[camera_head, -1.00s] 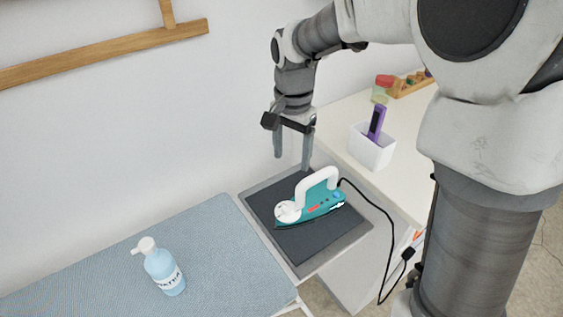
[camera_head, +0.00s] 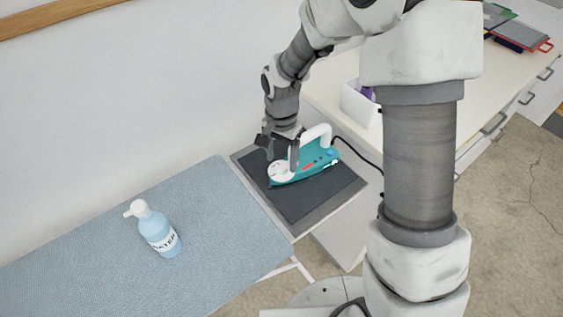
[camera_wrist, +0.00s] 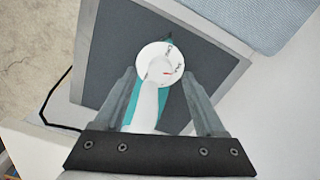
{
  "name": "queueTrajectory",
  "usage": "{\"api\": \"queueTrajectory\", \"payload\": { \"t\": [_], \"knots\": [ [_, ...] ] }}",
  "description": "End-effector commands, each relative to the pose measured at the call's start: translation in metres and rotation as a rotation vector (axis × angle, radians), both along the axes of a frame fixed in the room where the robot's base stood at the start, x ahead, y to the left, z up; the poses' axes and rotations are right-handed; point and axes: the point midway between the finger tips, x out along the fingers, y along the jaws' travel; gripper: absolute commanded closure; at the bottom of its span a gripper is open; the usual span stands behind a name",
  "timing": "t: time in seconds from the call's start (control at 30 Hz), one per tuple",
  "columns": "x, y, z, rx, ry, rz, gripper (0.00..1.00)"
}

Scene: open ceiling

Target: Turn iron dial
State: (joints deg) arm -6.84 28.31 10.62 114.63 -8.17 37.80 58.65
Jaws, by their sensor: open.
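A teal and white iron (camera_head: 312,160) rests on the dark pad (camera_head: 312,196) at the end of the ironing board. Its white round dial (camera_head: 281,172) is at the near left end of the iron. In the wrist view the dial (camera_wrist: 161,63) lies ahead of the fingertips, with small dark and red marks on its face. My gripper (camera_head: 281,160) is low over the iron at the dial end. In the wrist view my gripper (camera_wrist: 163,85) is open, its fingers on either side of the white handle (camera_wrist: 146,108). I cannot tell whether a finger touches the iron.
A light blue spray bottle (camera_head: 158,232) stands on the blue ironing board (camera_head: 215,230) to the left. The iron's black cord (camera_head: 360,152) runs off to the right. The wall is close behind my gripper.

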Motion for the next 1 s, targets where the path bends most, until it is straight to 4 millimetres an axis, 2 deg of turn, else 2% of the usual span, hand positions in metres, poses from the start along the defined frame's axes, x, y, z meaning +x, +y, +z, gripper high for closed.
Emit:
{"api": "queueTrajectory", "payload": {
  "t": [0.03, 0.2, 0.5, 0.9, 1.0],
  "knots": [
    [0.0, 0.0, -0.007, -0.001, 0.002, 0.001, 0.28],
    [0.0, 0.0, -0.018, -0.001, -0.001, 0.0, 0.28],
    [0.0, 0.0, -0.019, -0.001, -0.001, 0.0, 0.3],
    [0.0, 0.0, -0.018, 0.0, -0.001, 0.0, 1.0],
    [0.0, 0.0, -0.018, 0.0, -0.001, 0.0, 1.0]
  ]
}}
